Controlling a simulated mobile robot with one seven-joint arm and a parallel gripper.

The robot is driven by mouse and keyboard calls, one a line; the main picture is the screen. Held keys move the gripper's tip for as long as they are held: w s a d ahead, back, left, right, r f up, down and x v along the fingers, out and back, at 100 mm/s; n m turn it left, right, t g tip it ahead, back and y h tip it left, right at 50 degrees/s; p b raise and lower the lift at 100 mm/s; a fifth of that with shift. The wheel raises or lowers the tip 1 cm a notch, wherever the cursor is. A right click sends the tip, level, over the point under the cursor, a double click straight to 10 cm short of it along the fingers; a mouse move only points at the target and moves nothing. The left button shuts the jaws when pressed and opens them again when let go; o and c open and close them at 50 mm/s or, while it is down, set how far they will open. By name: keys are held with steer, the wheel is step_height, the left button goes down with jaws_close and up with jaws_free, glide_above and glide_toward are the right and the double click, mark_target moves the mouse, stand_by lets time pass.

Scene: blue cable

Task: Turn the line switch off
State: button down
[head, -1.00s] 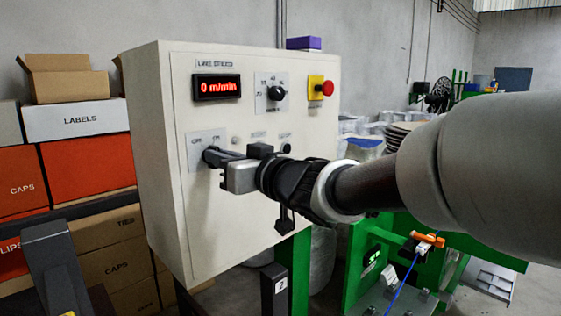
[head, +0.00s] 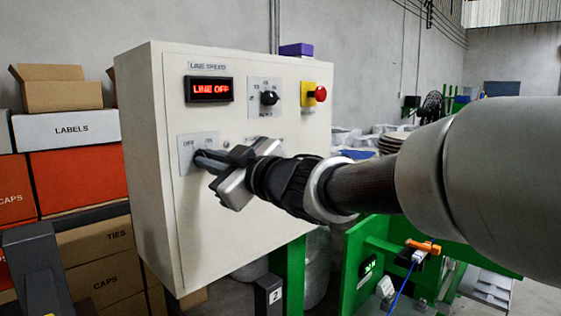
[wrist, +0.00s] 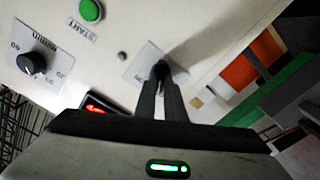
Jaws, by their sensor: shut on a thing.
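The line switch sits on a small light plate (head: 186,155) marked OFF and ON, low on the left of the control box face. My gripper (head: 203,158) is shut on the switch knob and hides most of it. In the wrist view my gripper's fingers (wrist: 163,85) close together on the dark knob (wrist: 160,69) in front of its plate (wrist: 143,61). The gripper is rolled at a slant in the head view. The red display (head: 210,89) above the switch reads LINE OFF.
The white control box (head: 155,200) also carries a black speed dial (head: 269,98), a red stop button (head: 320,93) and a green START button (wrist: 90,10). Cardboard boxes (head: 85,225) stack at the left. A green machine with a blue cable (head: 402,287) stands at the lower right.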

stand_by(0.4)
steer(key=c, duration=1.8)
jaws_free()
steer(key=shift+c, duration=0.2)
steer(key=p+v, duration=0.1)
steer(key=v, duration=1.6)
steer(key=shift+s+p, duration=0.2)
steer(key=shift+p, duration=0.1)
steer(key=shift+d, duration=0.15)
